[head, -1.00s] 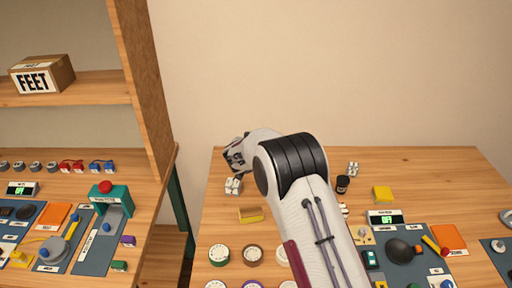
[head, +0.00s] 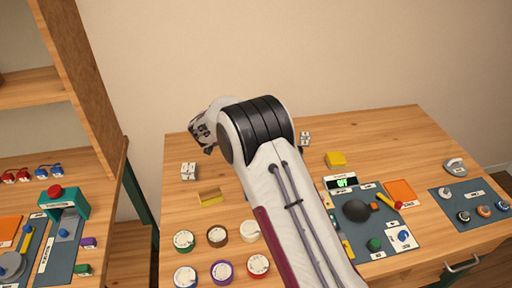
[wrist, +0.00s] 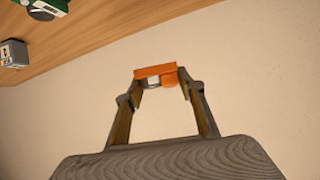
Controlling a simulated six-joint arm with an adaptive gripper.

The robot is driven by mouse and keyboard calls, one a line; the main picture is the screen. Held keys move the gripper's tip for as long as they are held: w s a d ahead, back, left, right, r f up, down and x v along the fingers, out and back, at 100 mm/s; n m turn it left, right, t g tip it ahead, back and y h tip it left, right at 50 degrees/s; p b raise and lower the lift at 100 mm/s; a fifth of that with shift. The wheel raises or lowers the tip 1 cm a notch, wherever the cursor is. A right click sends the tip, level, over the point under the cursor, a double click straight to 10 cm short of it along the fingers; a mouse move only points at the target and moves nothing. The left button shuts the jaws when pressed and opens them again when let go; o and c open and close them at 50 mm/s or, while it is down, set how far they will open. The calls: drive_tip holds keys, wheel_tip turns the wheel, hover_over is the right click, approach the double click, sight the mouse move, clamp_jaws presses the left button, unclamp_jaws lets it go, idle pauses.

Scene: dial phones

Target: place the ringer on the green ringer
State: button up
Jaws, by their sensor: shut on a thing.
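My gripper (head: 203,135) is raised at the back left of the right table, past the bend of my arm, in the head view. In the wrist view my gripper (wrist: 158,80) is shut on an orange thing (wrist: 155,70) with a pale grey part below it. I cannot tell its full shape. A round white dial with a green rim (head: 184,241) lies at the table's front left. A small green piece (head: 375,244) sits on the blue-grey mat. I cannot tell which is the green ringer. A green thing (wrist: 45,6) shows, cut off, in the wrist view.
Several more rimmed dials (head: 222,271) lie near the green-rimmed one. The mat (head: 381,257) holds a black dome (head: 357,211). My arm hides the table's middle. The back right is mostly clear.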

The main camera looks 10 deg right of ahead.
drive_tip(key=s+d+m+h, duration=0.1)
drive_tip(key=s+d, duration=0.5)
drive_tip(key=d, duration=0.6)
drive_tip(key=shift+s+r+m+g+h, duration=0.3)
drive_tip(key=shift+r+g, duration=0.05)
drive_tip(key=shift+g, duration=0.05)
drive_tip(key=shift+f, duration=0.1)
drive_tip(key=shift+f, duration=3.05)
drive_tip(key=shift+f, duration=1.9)
drive_tip(key=shift+a, duration=0.1)
